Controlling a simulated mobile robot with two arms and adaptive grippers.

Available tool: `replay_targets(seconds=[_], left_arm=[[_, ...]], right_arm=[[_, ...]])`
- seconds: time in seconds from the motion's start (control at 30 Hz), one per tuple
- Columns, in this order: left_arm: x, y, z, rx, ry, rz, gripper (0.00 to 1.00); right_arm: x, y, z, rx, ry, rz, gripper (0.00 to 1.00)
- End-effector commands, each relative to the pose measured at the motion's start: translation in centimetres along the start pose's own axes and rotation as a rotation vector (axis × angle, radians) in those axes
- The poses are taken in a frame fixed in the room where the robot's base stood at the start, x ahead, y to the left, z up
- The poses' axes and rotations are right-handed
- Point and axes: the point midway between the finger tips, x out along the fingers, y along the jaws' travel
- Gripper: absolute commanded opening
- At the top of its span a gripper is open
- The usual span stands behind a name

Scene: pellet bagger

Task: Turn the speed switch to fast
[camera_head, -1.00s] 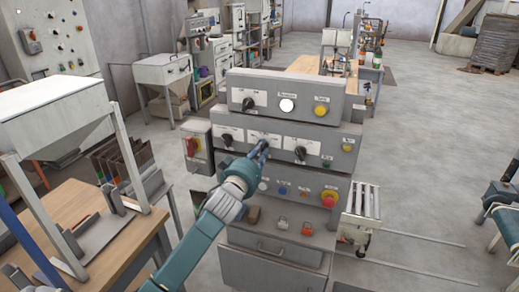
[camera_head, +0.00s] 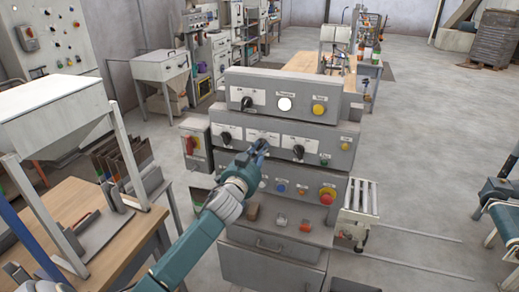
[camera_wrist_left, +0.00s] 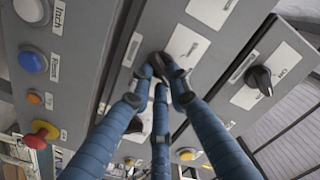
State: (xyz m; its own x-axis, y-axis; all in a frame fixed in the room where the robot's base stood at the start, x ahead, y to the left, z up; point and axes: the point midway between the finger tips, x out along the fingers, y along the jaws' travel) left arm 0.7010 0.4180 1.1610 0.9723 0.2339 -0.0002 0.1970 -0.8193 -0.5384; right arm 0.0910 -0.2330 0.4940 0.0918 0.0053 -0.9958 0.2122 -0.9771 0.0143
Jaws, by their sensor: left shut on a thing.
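A grey control box (camera_head: 280,165) stands in the middle of the head view with stepped rows of switches. Its middle row holds black rotary knobs, one at the left (camera_head: 226,137) and one at the right (camera_head: 299,151). My left gripper (camera_head: 260,146) is at the middle knob of that row, between them. In the left wrist view my left gripper's blue fingers (camera_wrist_left: 160,66) close around this black knob, which they mostly hide. Its pointer and the small label print cannot be read, so I cannot tell its setting. My right gripper is out of view.
Below the fingers are a blue button (camera_head: 281,188) and a red mushroom button (camera_head: 328,195) on yellow. Another black knob (camera_head: 247,103) is on the top row. A red-handled switch box (camera_head: 192,146) stands left. A wooden table (camera_head: 70,210) is at lower left.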

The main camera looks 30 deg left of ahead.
Motion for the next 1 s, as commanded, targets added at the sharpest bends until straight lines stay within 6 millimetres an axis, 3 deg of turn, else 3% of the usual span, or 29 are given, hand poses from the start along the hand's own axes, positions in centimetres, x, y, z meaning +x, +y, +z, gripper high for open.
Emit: replay_targets(seconds=[0.43,1.0], left_arm=[[0.00,0.09,0.09,0.268,0.001,0.000,0.00],[-0.01,0.16,0.14,0.322,0.001,0.000,0.00]], right_arm=[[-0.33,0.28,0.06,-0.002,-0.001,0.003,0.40],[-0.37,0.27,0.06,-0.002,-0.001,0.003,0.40]])
